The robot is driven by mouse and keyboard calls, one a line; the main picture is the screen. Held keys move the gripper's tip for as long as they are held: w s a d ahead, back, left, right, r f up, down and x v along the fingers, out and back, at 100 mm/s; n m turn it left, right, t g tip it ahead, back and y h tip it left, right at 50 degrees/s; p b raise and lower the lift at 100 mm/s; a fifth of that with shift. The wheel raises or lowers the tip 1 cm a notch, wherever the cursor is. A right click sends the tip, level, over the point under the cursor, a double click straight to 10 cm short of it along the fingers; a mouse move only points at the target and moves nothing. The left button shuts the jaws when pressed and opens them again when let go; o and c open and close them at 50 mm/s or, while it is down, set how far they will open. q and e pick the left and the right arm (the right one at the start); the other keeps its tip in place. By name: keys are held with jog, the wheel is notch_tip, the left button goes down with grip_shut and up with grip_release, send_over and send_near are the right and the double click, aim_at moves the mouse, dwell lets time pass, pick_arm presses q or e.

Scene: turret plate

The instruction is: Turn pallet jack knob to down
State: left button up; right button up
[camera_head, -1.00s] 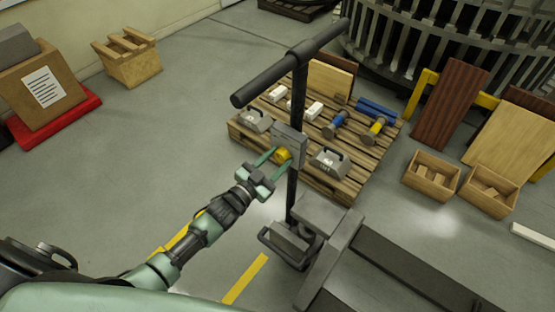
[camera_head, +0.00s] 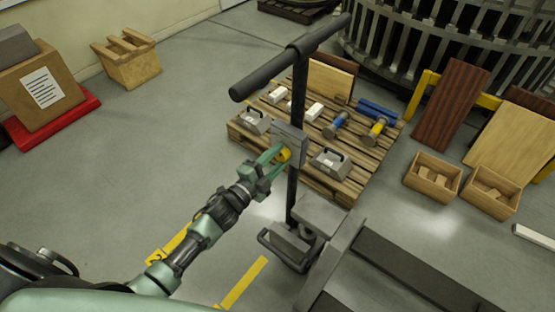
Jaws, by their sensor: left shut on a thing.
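The pallet jack stands upright, with a dark T-shaped handle (camera_head: 290,62) on a vertical post. My right gripper does not show.
Behind the post, a wooden pallet (camera_head: 330,178) carries weights, rollers and white blocks. Two wooden crates (camera_head: 433,177) stand to the right. A cardboard box (camera_head: 42,92) on a red base is at the left. The floor between is clear.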

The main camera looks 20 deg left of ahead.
pick_arm(q)
jog(key=m+b, duration=0.1)
jog(key=m, duration=0.3)
jog(key=shift+m+b, duration=0.4)
dwell(0.4)
jog(key=o, duration=1.4)
jog(key=shift+c, duration=0.2)
jog(key=b+v, duration=0.1)
jog(key=v, duration=0.6)
jog(key=shift+s, duration=0.4)
jog(key=shift+a+f, duration=0.1)
jog(key=shift+f, duration=0.05)
